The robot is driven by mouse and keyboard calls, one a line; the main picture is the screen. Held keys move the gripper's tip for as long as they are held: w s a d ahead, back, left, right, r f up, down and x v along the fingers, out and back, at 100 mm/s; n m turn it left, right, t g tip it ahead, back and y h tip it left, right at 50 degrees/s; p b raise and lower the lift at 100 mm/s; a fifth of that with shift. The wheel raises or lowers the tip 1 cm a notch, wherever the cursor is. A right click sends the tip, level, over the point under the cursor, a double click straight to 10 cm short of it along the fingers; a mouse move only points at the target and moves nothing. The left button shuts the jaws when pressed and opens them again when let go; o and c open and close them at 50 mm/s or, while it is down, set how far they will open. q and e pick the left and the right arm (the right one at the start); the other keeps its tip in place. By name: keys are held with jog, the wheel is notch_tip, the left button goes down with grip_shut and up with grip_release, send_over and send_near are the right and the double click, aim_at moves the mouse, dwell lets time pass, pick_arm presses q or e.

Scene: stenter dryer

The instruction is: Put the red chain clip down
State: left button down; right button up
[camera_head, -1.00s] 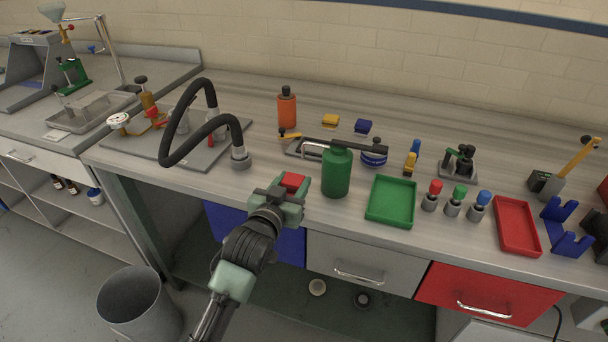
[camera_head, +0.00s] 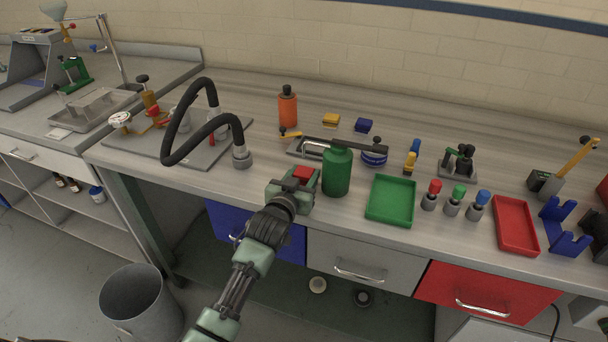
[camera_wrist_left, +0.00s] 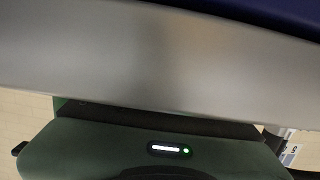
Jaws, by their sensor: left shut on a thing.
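My left gripper (camera_head: 302,177) is shut on the red chain clip (camera_head: 304,172), which shows as a small red block at its far end. The gripper is over the bench's front edge, just left of the green bottle (camera_head: 336,172). The head view does not show whether the clip touches the bench top. In the left wrist view my green gripper body fills the bottom, and the clip cannot be made out there. A yellow clip (camera_head: 331,119) and a blue clip (camera_head: 363,126) lie at the back of the bench. My right gripper is not in view.
A black hose (camera_head: 172,135) arches to the left. A green tray (camera_head: 391,201) lies right of the bottle, then several coloured plugs and a red tray (camera_head: 516,226). An orange bottle (camera_head: 288,107) stands behind. Bare bench top (camera_head: 262,143) lies between hose and green bottle.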

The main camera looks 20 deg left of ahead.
pick_arm(q)
jog(key=shift+f, duration=0.15)
jog(key=c, duration=1)
grip_release()
jog(key=shift+c, duration=0.2)
jog(key=shift+r, duration=0.25)
jog(key=s+r, duration=0.1)
jog(key=s, duration=1.1)
jog(key=shift+a+r, duration=0.2)
jog(key=shift+r, duration=0.15)
